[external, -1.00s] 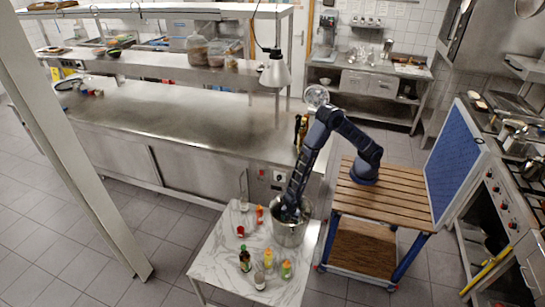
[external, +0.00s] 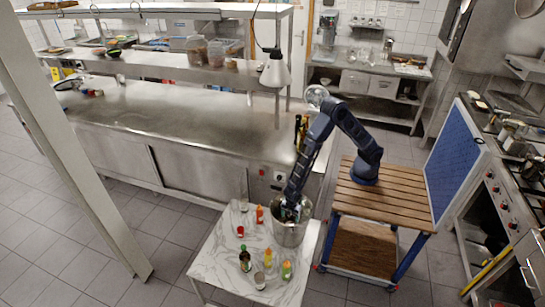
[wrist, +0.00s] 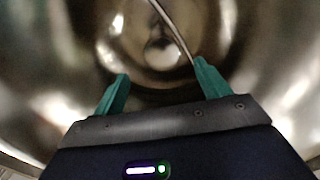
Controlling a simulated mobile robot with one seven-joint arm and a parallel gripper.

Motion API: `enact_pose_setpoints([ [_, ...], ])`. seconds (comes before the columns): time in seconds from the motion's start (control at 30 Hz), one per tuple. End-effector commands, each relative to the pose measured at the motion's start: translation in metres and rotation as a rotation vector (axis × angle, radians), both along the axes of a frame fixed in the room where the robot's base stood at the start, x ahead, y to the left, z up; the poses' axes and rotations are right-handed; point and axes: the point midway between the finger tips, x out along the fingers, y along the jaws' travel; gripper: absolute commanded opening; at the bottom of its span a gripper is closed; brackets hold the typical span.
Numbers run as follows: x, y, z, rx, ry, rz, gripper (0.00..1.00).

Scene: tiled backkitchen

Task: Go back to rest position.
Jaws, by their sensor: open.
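My gripper (wrist: 160,88) is open, with its two green fingertips apart, and points down into a shiny metal pot. The pot (external: 289,234) stands on the right side of a white marble-topped table (external: 225,262). In the external view the end of my arm is at the pot's mouth, and the fingertips are hidden inside it. The wrist view shows the pot's curved inner wall (wrist: 265,60) all around. A thin light rod or handle (wrist: 177,30) runs down between the fingers; I cannot tell what it belongs to.
Several bottles and jars stand on the marble table left of the pot, among them a dark green bottle (external: 245,258) and a red-orange bottle (external: 260,215). A long steel counter (external: 170,110) lies behind. A hanging lamp (external: 275,70) is above the counter.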

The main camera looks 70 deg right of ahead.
Motion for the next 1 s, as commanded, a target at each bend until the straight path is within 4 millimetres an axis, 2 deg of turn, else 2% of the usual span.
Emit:
enact_pose_setpoints([
  [0.17,0.016,-0.021,0.045,0.005,-0.028,0.036,0.75],
  [0.3,0.028,-0.046,0.087,0.0,-0.056,0.051,0.75],
  [0.47,0.039,-0.077,0.128,-0.003,-0.084,0.025,0.75],
  [0.77,0.052,-0.148,0.208,0.01,-0.137,-0.156,0.75],
  [1.0,0.048,-0.21,0.266,0.034,-0.173,-0.35,0.75],
])
